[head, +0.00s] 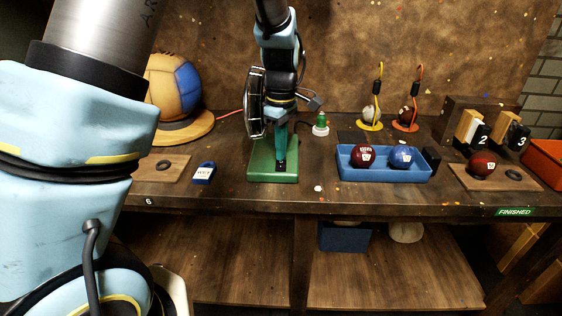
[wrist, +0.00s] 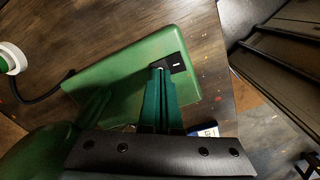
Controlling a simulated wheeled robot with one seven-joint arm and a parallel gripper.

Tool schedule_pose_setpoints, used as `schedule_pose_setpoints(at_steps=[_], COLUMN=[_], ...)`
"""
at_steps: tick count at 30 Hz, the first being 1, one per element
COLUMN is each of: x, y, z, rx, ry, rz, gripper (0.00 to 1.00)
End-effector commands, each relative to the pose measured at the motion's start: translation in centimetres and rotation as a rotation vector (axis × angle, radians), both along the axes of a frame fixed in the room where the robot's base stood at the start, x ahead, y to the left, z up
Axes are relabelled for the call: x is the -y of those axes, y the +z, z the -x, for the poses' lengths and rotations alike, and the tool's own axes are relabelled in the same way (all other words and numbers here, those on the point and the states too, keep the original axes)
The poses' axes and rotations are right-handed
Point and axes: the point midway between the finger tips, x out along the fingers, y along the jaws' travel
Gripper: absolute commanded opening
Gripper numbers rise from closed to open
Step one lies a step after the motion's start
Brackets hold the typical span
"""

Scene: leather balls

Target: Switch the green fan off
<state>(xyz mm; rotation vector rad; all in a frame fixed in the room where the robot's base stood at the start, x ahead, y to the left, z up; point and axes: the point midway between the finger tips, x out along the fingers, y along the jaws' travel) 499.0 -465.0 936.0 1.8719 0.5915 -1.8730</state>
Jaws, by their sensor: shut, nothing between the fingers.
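The green fan stands on the wooden bench in the head view, with a flat green base (head: 262,172) and a wire cage (head: 255,102) turned to the left. A black rocker switch (wrist: 173,63) with a small white mark sits near the edge of the base; it also shows in the head view (head: 281,166). My gripper (wrist: 157,71) points down over the base with its teal fingers shut and empty. The fingertips are right beside the switch and overlap it slightly; whether they touch it I cannot tell. My gripper (head: 281,156) hides part of the fan's stand in the head view.
A blue tray (head: 385,176) with a red and a blue ball stands to the right. A small green-and-white item (head: 321,124) is behind the fan's base. A blue labelled block (head: 203,173) lies left of it. A large ball (head: 174,88) rests at the back left.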

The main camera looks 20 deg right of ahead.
Motion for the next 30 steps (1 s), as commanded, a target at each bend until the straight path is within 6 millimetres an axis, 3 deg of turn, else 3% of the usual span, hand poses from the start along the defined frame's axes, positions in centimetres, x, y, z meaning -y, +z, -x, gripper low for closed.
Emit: schedule_pose_setpoints(at_steps=[21,30], x=[0.0,0.0], y=[6.0,6.3], z=[0.0,0.0], rx=[0.001,0.001], ry=[0.000,0.000], rz=[0.001,0.001], gripper=[0.00,0.00])
